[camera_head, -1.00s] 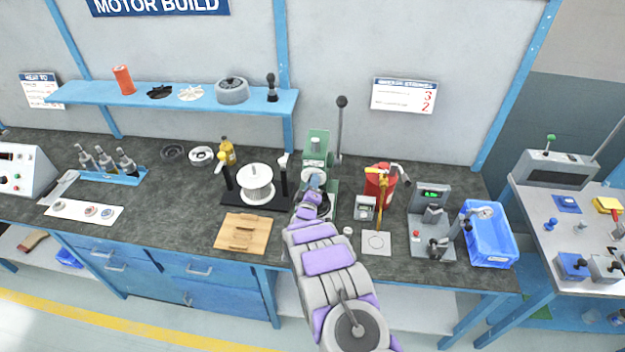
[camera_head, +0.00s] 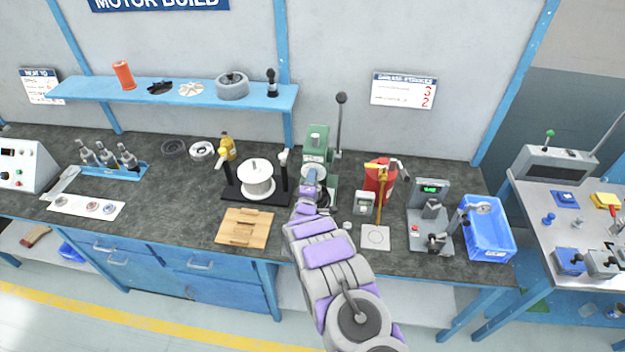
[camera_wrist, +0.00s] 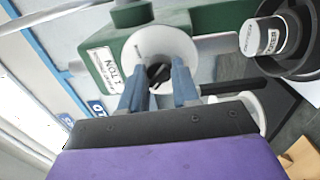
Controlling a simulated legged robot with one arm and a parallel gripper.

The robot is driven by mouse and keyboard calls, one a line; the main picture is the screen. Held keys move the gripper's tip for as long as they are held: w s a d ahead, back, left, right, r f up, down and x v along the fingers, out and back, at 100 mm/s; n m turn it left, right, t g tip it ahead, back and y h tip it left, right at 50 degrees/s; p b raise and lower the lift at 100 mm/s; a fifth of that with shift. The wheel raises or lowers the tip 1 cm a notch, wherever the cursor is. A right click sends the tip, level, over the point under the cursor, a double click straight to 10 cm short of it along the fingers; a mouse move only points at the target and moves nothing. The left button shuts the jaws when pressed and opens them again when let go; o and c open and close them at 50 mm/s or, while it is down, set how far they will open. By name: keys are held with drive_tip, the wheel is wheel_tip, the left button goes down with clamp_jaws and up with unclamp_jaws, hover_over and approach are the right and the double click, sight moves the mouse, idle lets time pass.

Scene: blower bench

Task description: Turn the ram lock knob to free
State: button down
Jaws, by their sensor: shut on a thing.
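The green press (camera_head: 315,143) stands at the back middle of the bench, with a tall lever (camera_head: 339,125) at its right side. In the wrist view the press body (camera_wrist: 190,16) carries a round white dial plate (camera_wrist: 160,45) with a small dark knob (camera_wrist: 158,73) at its middle. My gripper (camera_wrist: 158,82) reaches up to this plate, with its two blue-grey fingers shut on the knob, one at each side. The fingertips hide part of the knob, so its exact setting is hard to read. In the head view my gripper (camera_head: 312,182) covers the press front.
A white spool (camera_head: 257,178) on a black stand is left of the press. A wooden board (camera_head: 244,229) lies at the front left. A blue bin (camera_head: 487,229) stands farther right.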

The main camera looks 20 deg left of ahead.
drive_tip(key=shift+s+a+f, duration=0.15)
drive_tip(key=shift+a, duration=0.05)
drive_tip(key=c, duration=1.3)
unclamp_jaws()
drive_tip(key=o, duration=0.5)
drive_tip(key=shift+a+f, duration=0.1)
drive_tip(key=shift+a, duration=0.2)
drive_tip(key=v, duration=1.7)
drive_tip(key=shift+d+b, duration=0.2)
drive_tip(key=shift+b, duration=0.15)
